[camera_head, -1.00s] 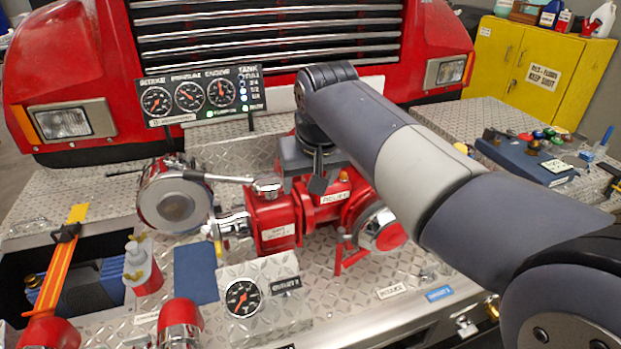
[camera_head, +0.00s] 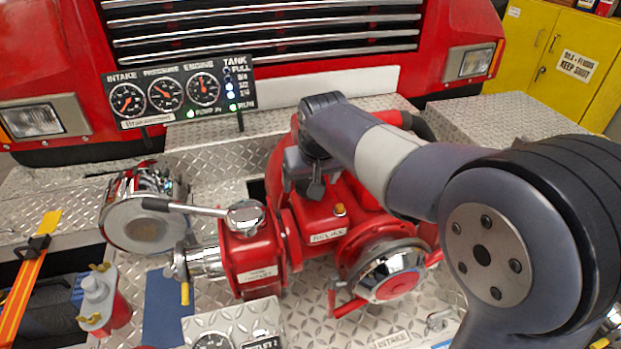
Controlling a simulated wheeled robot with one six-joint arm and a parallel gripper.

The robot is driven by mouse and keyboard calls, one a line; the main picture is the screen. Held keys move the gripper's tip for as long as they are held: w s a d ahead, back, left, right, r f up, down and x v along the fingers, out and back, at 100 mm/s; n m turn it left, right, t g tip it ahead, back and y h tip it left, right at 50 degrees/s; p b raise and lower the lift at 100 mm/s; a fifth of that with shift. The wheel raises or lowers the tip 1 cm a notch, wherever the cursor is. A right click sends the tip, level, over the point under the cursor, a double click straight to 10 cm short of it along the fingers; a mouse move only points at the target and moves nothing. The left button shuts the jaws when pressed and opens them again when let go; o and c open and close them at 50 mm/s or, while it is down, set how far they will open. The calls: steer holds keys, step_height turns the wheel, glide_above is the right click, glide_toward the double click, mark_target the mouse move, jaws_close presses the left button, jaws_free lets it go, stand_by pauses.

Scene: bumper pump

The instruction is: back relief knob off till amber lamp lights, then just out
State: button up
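The red pump (camera_head: 345,192) stands on the bumper deck, with a white plate reading RELIEF (camera_head: 328,236) on its front. A small amber lamp (camera_head: 340,209) sits above that plate; I cannot tell whether it is lit. My gripper (camera_head: 312,184) hangs over the left part of the pump's top, just left of and behind the lamp. Its fingers are dark and partly hidden by its own body, so their opening does not show. I cannot make out the relief knob; my gripper covers that area.
A gauge panel (camera_head: 180,97) with three dials and lit lamps stands behind at left. A chrome-and-red intake cap (camera_head: 390,272) is in front at right.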

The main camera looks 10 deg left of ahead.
steer(key=shift+f, duration=0.25)
steer(key=c, duration=0.9)
steer(key=shift+c, duration=0.2)
steer(key=shift+n, duration=0.3)
steer(key=shift+w+n+g+y, duration=0.1)
steer(key=shift+n+g+y, duration=0.4)
steer(key=shift+n, duration=1)
steer(key=o, duration=0.9)
